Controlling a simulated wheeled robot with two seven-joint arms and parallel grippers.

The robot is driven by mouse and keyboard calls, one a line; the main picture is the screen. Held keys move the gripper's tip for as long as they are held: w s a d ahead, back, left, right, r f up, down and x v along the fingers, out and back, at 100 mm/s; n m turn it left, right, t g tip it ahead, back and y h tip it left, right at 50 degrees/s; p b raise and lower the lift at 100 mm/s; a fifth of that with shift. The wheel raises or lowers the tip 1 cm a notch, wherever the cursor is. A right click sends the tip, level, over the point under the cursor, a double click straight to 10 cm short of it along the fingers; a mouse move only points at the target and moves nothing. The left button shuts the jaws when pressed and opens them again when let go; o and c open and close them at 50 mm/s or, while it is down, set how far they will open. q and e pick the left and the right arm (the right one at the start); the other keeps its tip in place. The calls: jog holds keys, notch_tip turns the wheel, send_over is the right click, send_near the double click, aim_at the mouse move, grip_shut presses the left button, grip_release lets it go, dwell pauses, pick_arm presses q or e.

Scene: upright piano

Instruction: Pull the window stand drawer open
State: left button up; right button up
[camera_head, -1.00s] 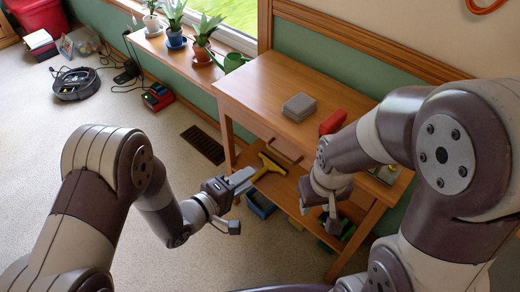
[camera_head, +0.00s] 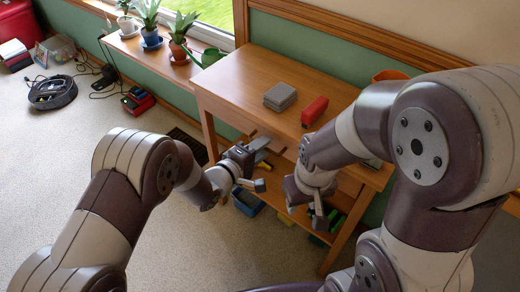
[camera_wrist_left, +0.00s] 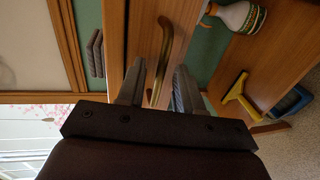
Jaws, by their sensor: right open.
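The wooden window stand (camera_head: 240,75) is right of the window, with its drawer in the front under the top. The brass drawer handle (camera_wrist_left: 165,45) shows in the left wrist view, against the wooden drawer front (camera_wrist_left: 150,12). My left gripper (camera_head: 264,150) is at the drawer front; in the wrist view its two fingers (camera_wrist_left: 157,85) are apart, with the handle between them. I cannot tell whether either finger touches it. The drawer looks shut, though my gripper hides part of its front. My right gripper (camera_head: 318,210) is open and empty in front of the stand's right part.
A grey stack (camera_head: 280,96) and a red stapler-like object (camera_head: 315,110) lie on the stand top. Potted plants (camera_head: 182,30) line the sill. Open carpet (camera_head: 90,130) lies left.

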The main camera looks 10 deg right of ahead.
pick_arm(q)
grip_shut()
dwell(1.3)
